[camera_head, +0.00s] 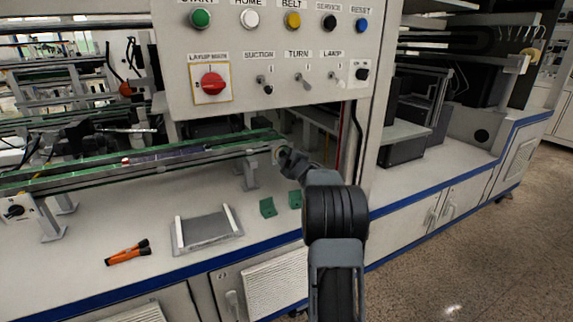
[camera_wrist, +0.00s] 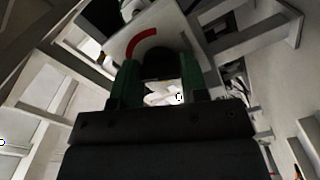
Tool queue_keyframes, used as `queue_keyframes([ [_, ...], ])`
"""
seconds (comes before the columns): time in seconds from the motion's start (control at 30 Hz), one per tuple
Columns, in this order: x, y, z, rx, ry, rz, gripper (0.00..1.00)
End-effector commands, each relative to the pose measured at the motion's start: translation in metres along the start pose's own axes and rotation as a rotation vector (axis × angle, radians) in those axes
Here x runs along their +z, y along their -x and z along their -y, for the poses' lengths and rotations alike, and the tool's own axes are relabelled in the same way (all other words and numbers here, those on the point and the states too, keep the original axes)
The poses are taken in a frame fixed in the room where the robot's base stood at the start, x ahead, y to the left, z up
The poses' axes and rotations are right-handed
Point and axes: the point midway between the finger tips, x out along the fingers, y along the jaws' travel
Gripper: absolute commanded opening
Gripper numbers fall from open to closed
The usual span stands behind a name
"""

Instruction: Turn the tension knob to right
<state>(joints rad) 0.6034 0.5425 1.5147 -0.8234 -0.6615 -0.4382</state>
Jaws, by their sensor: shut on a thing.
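The tension knob (camera_wrist: 160,66) is dark and round and sits on a pale plate (camera_wrist: 122,42) with a red arc, in the wrist view. My gripper (camera_wrist: 160,76) has its green fingers on either side of the knob and is shut on it. The fingers hide the knob's sides, and I cannot tell where its pointer stands. In the head view my gripper (camera_head: 286,157) is at the right end of the green-edged conveyor (camera_head: 200,150), and it hides the knob there.
A control panel (camera_head: 270,60) with buttons, toggles and a red rotary switch hangs just above my gripper. Another black knob (camera_head: 15,211) is at far left.

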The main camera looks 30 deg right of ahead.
Motion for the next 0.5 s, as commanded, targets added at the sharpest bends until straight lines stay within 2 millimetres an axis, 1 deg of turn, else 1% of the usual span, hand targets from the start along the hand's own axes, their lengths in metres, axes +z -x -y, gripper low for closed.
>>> queue_keyframes([
  [0.03,0.0016,0.0001,0.0031,0.001,0.034,0.0,0.17],
  [0.2,0.0014,0.0001,0.0028,0.0,0.133,0.0,0.17],
  [0.5,0.0005,0.0001,0.0011,-0.001,0.233,0.0,0.17],
])
